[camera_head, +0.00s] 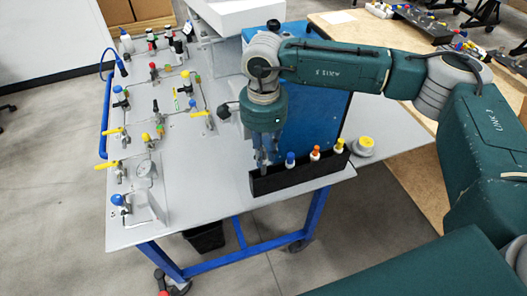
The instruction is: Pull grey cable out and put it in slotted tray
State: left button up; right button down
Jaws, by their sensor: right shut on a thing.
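The black slotted tray (302,178) stands at the front right of the grey panel table. Plugs with blue (290,159), orange (315,152) and yellow (339,145) tops stand upright in it. My right gripper (265,158) points down at the tray's left end. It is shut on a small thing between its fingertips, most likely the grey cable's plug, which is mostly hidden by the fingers. I cannot tell whether it touches the tray. My left gripper is not in view.
A blue box (312,122) stands right behind the tray. A yellow-topped round part (366,143) sits to the right. The table's front middle is clear.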

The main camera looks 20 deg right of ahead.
aim_at(264, 174)
jog(key=shift+f+b, duration=2.15)
jog(key=shift+f, duration=0.3)
jog(key=c, duration=1.5)
grip_release()
jog(key=shift+r, duration=0.15)
jog(key=shift+r+p, duration=1.5)
jog(key=shift+r, duration=1.9)
jog(key=shift+f, duration=0.1)
